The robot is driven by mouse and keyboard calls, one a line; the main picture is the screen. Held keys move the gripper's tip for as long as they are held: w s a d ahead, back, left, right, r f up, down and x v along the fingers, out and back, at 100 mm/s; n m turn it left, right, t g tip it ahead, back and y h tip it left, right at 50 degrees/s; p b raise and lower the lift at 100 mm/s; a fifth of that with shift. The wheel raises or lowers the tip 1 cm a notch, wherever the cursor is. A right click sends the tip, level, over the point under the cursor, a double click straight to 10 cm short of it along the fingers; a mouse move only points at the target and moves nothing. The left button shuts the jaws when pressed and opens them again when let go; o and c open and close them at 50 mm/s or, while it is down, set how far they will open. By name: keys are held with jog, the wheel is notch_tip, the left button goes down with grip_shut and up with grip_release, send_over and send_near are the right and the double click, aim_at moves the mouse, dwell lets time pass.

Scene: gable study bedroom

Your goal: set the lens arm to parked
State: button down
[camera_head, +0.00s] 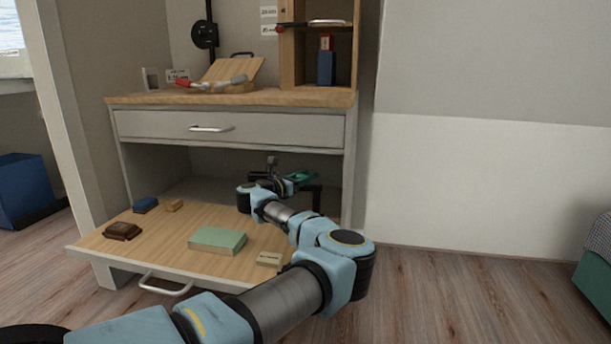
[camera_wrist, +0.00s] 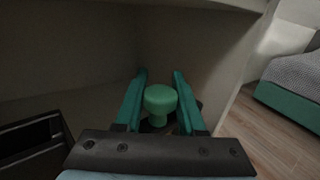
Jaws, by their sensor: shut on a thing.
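A green round-topped knob (camera_wrist: 160,97) stands on a dark base in the wrist view, below the desk. My gripper (camera_wrist: 160,76) has its two teal fingers on either side of the knob and is shut on it. In the head view my gripper (camera_head: 299,178) is at the right end of the space under the drawer, beside a dark bracket-like part (camera_head: 317,197). The knob cannot be made out there, and I cannot tell how it joins the lens arm. The lens arm's position is not clear.
The pulled-out wooden shelf (camera_head: 165,240) holds a green box (camera_head: 217,240), a small pale block (camera_head: 269,258), a brown item (camera_head: 122,231) and a blue block (camera_head: 145,205). The closed drawer (camera_head: 270,127) is above my gripper. The desk's side panel (camera_head: 350,170) stands close on the right.

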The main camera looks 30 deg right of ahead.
jog(key=shift+w+d+m+g+h, duration=0.1)
jog(key=shift+d+m+g+h, duration=0.1)
jog(key=shift+m+g, duration=0.35)
jog(key=shift+w+d+m+g+h, duration=0.1)
jog(key=shift+m+g+h, duration=0.2)
jog(key=shift+g, duration=0.45)
jog(key=shift+s, duration=0.1)
jog(key=c, duration=0.5)
grip_release()
jog(key=p+v, duration=0.3)
jog(key=v, duration=0.7)
jog(key=shift+a, duration=0.4)
jog(key=shift+r, duration=0.1)
